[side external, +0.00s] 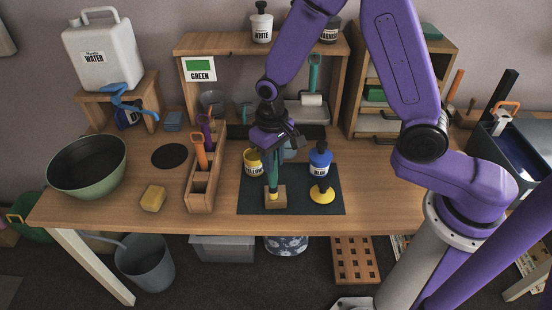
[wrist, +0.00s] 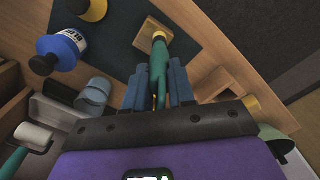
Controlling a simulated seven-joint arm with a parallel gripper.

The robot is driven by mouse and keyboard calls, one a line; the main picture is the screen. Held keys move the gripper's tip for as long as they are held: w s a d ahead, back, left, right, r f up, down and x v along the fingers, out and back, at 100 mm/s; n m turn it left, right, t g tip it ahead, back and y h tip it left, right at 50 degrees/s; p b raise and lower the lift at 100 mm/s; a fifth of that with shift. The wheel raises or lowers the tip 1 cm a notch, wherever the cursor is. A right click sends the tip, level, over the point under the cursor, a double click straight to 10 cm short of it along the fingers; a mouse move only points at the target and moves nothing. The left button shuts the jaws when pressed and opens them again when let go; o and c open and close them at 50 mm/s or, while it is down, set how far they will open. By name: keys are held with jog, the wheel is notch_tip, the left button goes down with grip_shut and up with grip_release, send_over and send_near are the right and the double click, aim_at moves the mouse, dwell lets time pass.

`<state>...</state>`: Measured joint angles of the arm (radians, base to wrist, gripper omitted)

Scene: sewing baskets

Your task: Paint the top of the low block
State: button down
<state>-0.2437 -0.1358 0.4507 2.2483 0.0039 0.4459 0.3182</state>
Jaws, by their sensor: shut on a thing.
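The low block (side external: 282,200) is bare pale wood where I see it and sits on the dark mat (side external: 300,204); it also shows in the wrist view (wrist: 148,30). My gripper (side external: 272,155) is shut on a green-handled brush (side external: 273,175), held upright over the block. In the wrist view the brush (wrist: 159,62) lies between my fingers (wrist: 156,92). Its tip looks yellow and is at the block's top; I cannot tell whether it touches. The tip hides part of that top. The yellow paint jar (side external: 252,160) stands just left of my gripper, and the blue paint jar (side external: 320,162) stands to the right.
A yellow lid with a dark knob (side external: 321,194) lies before the blue jar. A wooden rack (side external: 201,193) with orange and purple handles stands left, beside a sponge (side external: 153,198) and a bowl (side external: 87,170). A green card (side external: 199,69) hangs behind. The table's right front is clear.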

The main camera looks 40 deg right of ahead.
jog(key=shift+w, duration=0.1)
jog(key=shift+w+a, duration=0.3)
jog(key=shift+a, duration=0.1)
dwell(0.4)
jog(key=shift+s+d+f, duration=0.1)
jog(key=shift+d, duration=0.75)
jog(key=shift+d, duration=0.75)
jog(key=shift+d, duration=0.65)
